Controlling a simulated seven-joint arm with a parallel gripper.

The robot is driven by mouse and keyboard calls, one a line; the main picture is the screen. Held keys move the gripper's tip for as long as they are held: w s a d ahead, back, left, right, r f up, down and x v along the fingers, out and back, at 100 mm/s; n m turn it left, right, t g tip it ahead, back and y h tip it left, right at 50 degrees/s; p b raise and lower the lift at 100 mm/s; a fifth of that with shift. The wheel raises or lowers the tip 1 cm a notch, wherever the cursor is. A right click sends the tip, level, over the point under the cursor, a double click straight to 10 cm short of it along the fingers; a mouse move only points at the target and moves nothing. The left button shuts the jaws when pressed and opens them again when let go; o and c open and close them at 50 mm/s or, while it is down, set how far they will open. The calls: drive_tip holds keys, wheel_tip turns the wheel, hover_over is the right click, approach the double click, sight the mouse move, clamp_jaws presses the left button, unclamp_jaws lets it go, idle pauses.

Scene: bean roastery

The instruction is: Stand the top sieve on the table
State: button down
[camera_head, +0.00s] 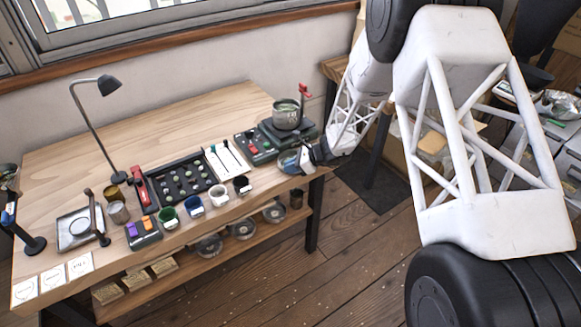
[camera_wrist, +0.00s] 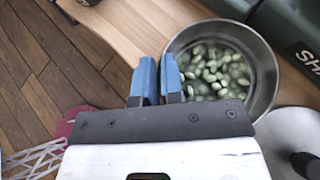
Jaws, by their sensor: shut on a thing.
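The top sieve (camera_wrist: 263,70) is a round metal pan with pale green beans (camera_wrist: 215,68) in it. It shows right of my blue fingertips in the wrist view. My gripper (camera_wrist: 159,78) is shut on the near-left part of its wall. In the head view my gripper (camera_head: 303,157) is at the table's (camera_head: 185,105) front right edge, with the sieve (camera_head: 287,161) beside it, partly hidden. The sieve looks level and at or just above the tabletop; I cannot tell if it touches. Another sieve (camera_head: 287,117) sits on the dark shaker (camera_head: 271,137) behind.
The shaker's dark body (camera_wrist: 296,30) is close to the held sieve. To the left are a white card with spoons (camera_head: 227,160), a black bean tray (camera_head: 180,181) and several small cups (camera_head: 218,194). A lamp (camera_head: 108,86) stands farther left. The back of the table is clear.

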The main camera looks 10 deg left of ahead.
drive_tip(key=shift+f, duration=0.1)
drive_tip(key=c, duration=1.3)
unclamp_jaws()
drive_tip(key=shift+o, duration=0.2)
drive_tip(key=v, duration=1.2)
drive_tip(key=shift+s+r, duration=0.1)
drive_tip(key=shift+r, duration=0.15)
